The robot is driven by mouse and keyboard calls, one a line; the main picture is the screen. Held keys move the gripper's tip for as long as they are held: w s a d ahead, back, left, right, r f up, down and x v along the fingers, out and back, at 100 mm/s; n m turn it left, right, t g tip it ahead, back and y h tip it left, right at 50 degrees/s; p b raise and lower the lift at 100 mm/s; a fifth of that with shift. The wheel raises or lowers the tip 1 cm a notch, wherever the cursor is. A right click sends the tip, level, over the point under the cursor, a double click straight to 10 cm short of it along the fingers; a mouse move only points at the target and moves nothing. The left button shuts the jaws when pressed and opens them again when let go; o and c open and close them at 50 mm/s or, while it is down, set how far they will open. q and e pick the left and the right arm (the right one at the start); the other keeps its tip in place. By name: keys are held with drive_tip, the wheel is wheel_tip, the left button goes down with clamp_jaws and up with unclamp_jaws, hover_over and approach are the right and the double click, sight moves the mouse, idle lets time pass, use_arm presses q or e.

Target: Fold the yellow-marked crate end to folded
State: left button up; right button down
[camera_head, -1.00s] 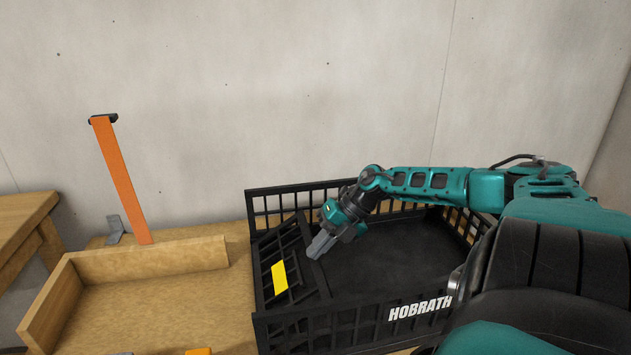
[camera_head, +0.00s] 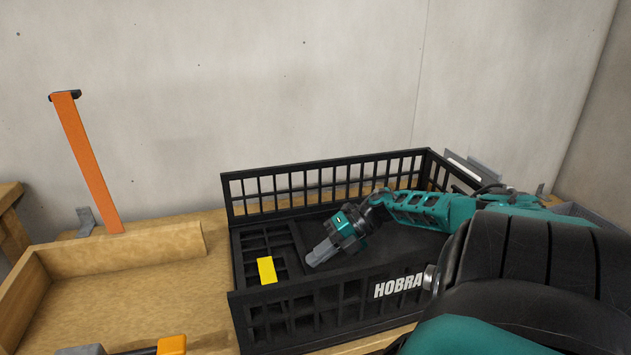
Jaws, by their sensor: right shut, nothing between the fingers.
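The black crate (camera_head: 330,315) stands on the wooden bench, its long front wall lettered in white and its back wall upright. The crate end with the yellow mark (camera_head: 266,270) is the left one. This slatted end (camera_head: 257,243) lies down inside the crate, flat or nearly flat on the floor. My right gripper (camera_head: 316,260) is shut and empty, inside the crate just right of the end panel. Whether its fingertips touch the panel I cannot tell. My right arm hides part of the crate's right side. My left gripper is not in view.
A wooden tray (camera_head: 122,249) stands left of the crate. Behind it an orange upright bar (camera_head: 88,165) rises beside a grey metal bracket (camera_head: 85,220). An orange and black tool (camera_head: 170,346) shows at the bottom edge. A concrete wall stands close behind.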

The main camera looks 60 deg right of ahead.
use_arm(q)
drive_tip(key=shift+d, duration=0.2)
use_arm(e)
drive_tip(key=shift+s+f, duration=0.15)
drive_tip(key=shift+f, duration=0.15)
drive_tip(key=shift+s+f, duration=0.1)
drive_tip(key=shift+f, duration=0.05)
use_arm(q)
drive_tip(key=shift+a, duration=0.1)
use_arm(e)
drive_tip(key=r+p, duration=0.2)
drive_tip(key=r, duration=0.1)
drive_tip(key=r+p, duration=0.1)
drive_tip(key=shift+w+r+p, duration=0.25)
drive_tip(key=shift+r+p, duration=0.05)
drive_tip(key=shift+r, duration=0.1)
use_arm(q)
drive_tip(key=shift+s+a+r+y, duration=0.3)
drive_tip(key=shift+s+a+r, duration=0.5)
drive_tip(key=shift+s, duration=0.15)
use_arm(e)
drive_tip(key=s+d+f+v, duration=0.1)
drive_tip(key=f+v, duration=0.1)
drive_tip(key=v, duration=0.7)
drive_tip(key=shift+d+r, duration=0.25)
drive_tip(key=shift+r, duration=0.05)
drive_tip(key=shift+s, duration=0.15)
